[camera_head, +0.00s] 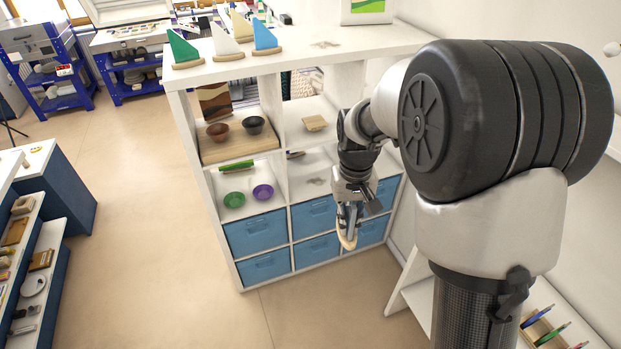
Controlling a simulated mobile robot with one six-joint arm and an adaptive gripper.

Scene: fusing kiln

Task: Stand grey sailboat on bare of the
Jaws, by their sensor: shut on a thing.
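My gripper (347,215) hangs in front of the blue drawers of the white shelf unit (244,284), pointing down. It is shut on a pale, wood-coloured curved piece (349,244) that looks like a sailboat's hull. The fingers hide much of it, and I cannot make out a sail or its colour. On the unit's top stand a green sailboat (183,48), a whitish-grey sailboat (224,41) and a blue sailboat (264,36) on wooden hulls. A cream sailboat (241,27) stands behind them.
A brown bowl (218,131) and a dark bowl (253,125) fill the upper left compartment. Green (234,200) and purple (262,192) dishes sit below. A small wooden piece (315,123) lies in the upper middle compartment. Flat greyish patches mark the top (325,44) and lower middle compartment (315,182).

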